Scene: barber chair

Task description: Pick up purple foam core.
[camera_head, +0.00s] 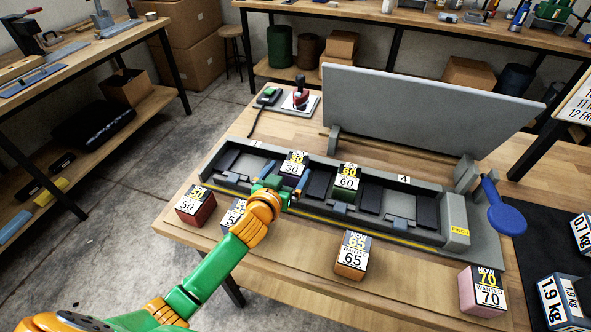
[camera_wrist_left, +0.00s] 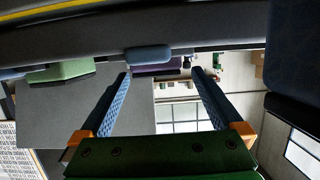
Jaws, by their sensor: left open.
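The purple foam core (camera_head: 291,170) stands in a bay of the grey tray, its label reading 30. In the left wrist view its purple side (camera_wrist_left: 154,71) shows beyond and between my fingers, with a blue-grey pad in front. My left gripper (camera_head: 284,181) is open just in front of the core, and its wrist hides part of it. The blue fingers (camera_wrist_left: 160,74) are spread with nothing visibly held between them. Contact with the core cannot be told. My right gripper is not in view.
A green block (camera_head: 346,180) labelled 60 stands right of the core in the tray (camera_head: 432,239). Red (camera_head: 194,211), orange (camera_head: 350,266) and pink (camera_head: 480,299) blocks stand along the front. A large grey panel (camera_head: 420,108) rises behind. A blue paddle (camera_head: 505,212) is at right.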

